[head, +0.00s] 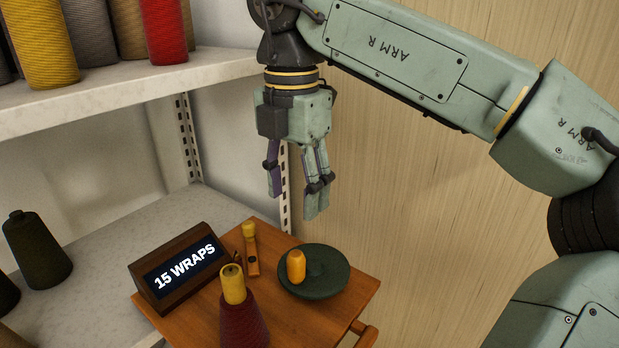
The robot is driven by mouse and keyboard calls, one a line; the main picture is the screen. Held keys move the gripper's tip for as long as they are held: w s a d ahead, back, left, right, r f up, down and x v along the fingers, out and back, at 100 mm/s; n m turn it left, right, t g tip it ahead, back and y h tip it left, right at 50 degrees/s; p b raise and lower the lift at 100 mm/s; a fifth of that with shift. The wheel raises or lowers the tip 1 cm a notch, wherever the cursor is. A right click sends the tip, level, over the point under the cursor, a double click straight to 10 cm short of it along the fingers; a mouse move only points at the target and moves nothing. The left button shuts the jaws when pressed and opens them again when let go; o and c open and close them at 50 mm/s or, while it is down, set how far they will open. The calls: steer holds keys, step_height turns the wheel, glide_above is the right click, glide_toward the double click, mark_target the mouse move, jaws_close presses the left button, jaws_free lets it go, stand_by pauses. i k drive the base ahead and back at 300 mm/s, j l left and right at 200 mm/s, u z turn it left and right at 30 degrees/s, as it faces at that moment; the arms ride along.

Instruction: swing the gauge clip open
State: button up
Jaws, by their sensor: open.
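My gripper (293,203) hangs pointing down above the small wooden table (205,332). Its fingers are apart with nothing between them, clear of everything below. A slim wooden piece with a yellow top (252,262) stands or lies beside the sign; it may be the gauge clip, but I cannot tell for sure. A dark wooden block with a screen reading "15 WRAPS" (182,272) sits left of it. A dark green round dish (328,284) is on the right, with a small orange-yellow cylinder (296,266) on it.
A dark red cone with a yellow top (243,320) stands at the table's front. A pale shelf (110,96) with several yarn spools is at upper left. A dark cone (36,252) stands on the lower shelf. A wooden wall (420,210) is behind.

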mark_target(249, 227)
steer(key=k, duration=1)
